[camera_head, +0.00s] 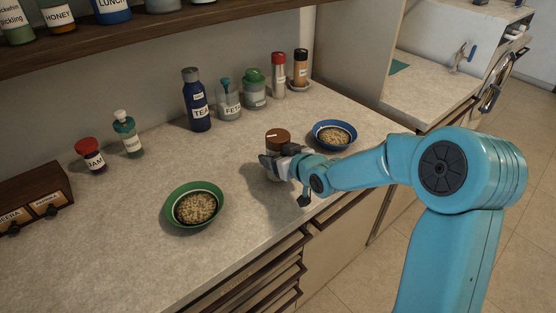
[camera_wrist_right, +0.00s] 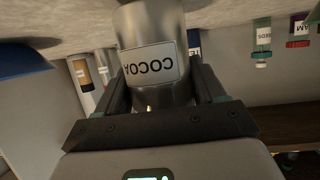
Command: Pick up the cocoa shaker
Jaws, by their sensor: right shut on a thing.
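The cocoa shaker (camera_head: 277,137) has a brown lid and stands near the counter's front edge, between the green bowl and the blue bowl. My right gripper (camera_head: 275,166) reaches it from the right and hides much of its body. In the right wrist view, the shaker (camera_wrist_right: 152,62) is a clear or silvery cylinder with a white COCOA label, which appears upside down. The two fingers of the right gripper (camera_wrist_right: 158,85) are closed on either side of it. Whether its base touches the counter is hard to tell. My left gripper is not in view.
A green bowl (camera_head: 195,206) of grain is left of the shaker, and a blue bowl (camera_head: 335,135) is behind it to the right. A TEA bottle (camera_head: 196,100), jars and two shakers line the wall. A shelf (camera_head: 150,36) hangs above.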

